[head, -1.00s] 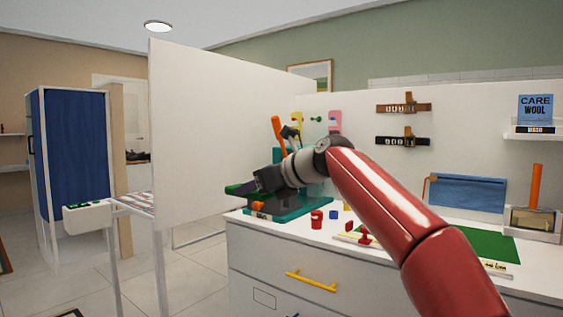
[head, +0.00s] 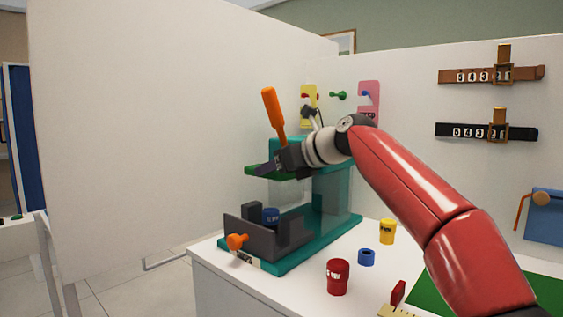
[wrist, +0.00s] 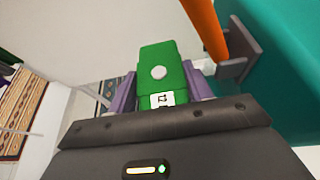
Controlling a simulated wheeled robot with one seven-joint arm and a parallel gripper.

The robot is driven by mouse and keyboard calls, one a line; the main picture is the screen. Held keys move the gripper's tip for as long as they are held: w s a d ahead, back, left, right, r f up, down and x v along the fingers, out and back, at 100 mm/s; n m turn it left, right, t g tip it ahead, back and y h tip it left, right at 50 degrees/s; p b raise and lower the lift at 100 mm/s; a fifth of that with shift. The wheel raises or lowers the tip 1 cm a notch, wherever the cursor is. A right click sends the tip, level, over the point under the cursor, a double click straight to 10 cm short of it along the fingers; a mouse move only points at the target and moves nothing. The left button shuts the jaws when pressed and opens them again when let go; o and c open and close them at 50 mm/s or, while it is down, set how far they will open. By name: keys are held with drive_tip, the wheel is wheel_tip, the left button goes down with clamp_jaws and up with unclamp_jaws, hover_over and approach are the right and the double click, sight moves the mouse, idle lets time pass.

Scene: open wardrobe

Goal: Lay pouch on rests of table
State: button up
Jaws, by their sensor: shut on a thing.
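A small green piece with a white round button and a white label, likely the pouch (wrist: 155,55), is held between the purple fingers of my gripper (wrist: 160,88). In the head view my gripper (head: 268,167) is small and level, and the green piece (head: 252,171) shows at its tip. It is in the air in front of the upper part of the teal stand (head: 340,190), above its dark grey front part (head: 255,240). I cannot make out the rests of the table in these frames.
An orange handle (head: 273,115) rises close behind my gripper. A tall white partition (head: 150,130) stands on the left. Red (head: 338,277) and yellow (head: 387,231) cups and a blue ring (head: 367,257) sit on the white counter. A blue pouch-like item (head: 545,215) is at the right.

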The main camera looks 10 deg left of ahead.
drive_tip(key=shift+w+f, duration=0.1)
drive_tip(key=shift+f, duration=0.3)
hover_over(276, 211)
wheel_tip(276, 211, down, 5)
drive_tip(key=shift+r, duration=0.2)
drive_tip(key=shift+f+b, duration=0.35)
drive_tip(key=shift+f, duration=0.3)
drive_tip(key=shift+f+b, duration=0.4)
drive_tip(key=shift+f, duration=0.15)
drive_tip(key=o, duration=1.1)
